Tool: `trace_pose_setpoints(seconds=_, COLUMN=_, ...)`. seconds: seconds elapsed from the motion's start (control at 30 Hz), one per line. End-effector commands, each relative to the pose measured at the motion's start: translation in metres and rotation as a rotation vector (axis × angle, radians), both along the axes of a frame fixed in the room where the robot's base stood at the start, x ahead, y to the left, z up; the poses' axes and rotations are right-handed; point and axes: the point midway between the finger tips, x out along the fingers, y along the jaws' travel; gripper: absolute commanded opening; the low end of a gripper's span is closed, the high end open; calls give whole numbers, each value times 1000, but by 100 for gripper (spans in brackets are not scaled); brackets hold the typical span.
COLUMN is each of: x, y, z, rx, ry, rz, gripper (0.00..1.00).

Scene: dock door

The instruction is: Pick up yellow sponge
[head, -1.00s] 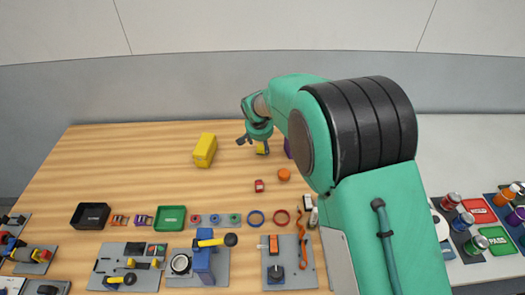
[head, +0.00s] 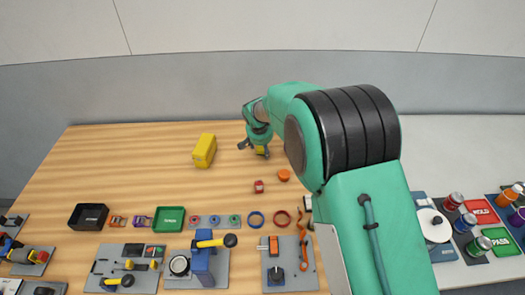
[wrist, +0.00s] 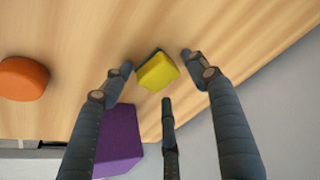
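The yellow sponge (wrist: 157,73) lies on the wooden table, with a dark green layer along its far edge in the wrist view. In the head view, only a small yellow part of the sponge (head: 261,150) shows between the fingers of my gripper (head: 254,149). In the wrist view, my gripper (wrist: 158,82) is open, its dark fingers spread around the sponge. Gaps show between the fingertips and the sponge. I cannot tell the exact height of the fingertips above the table.
A purple block (wrist: 118,140) stands close to the fingers, and an orange round piece (wrist: 23,78) lies at the left. A larger yellow box (head: 204,150) stands left of my gripper. Trays, rings and tool boards line the front. The table's back left is clear.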

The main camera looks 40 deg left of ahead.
Motion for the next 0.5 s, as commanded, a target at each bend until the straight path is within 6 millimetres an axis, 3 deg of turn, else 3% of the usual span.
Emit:
trace_pose_setpoints(seconds=0.03, x=0, y=0, z=0, rx=0, ry=0, rz=0, gripper=45)
trace_pose_setpoints(seconds=0.13, x=0, y=0, z=0, rx=0, ry=0, rz=0, gripper=25)
trace_pose_setpoints(seconds=0.5, x=0, y=0, z=0, rx=0, ry=0, rz=0, gripper=24)
